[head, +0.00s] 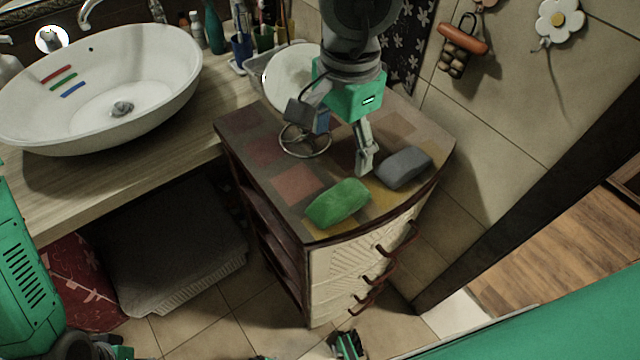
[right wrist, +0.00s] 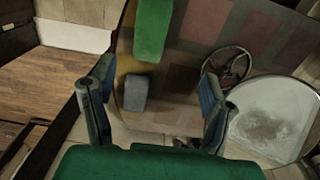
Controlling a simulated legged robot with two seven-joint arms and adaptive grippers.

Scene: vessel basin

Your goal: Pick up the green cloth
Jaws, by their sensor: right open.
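The green cloth (head: 338,203) lies folded on the front part of the cabinet top, close to its front edge. It also shows at the top of the right wrist view (right wrist: 152,30), beyond my fingers and apart from them. My right gripper (head: 335,145) is above the cabinet top, behind the green cloth in the head view. Its two fingers are spread wide with nothing between them, as the right wrist view (right wrist: 155,100) shows.
A grey cloth (head: 404,167) lies right of the green one; it also shows in the wrist view (right wrist: 135,93). A wire ring stand (head: 305,140) and a round mirror (head: 290,75) stand behind. The cabinet (head: 345,275) has protruding handles. A basin (head: 150,85) stands left on a wooden counter.

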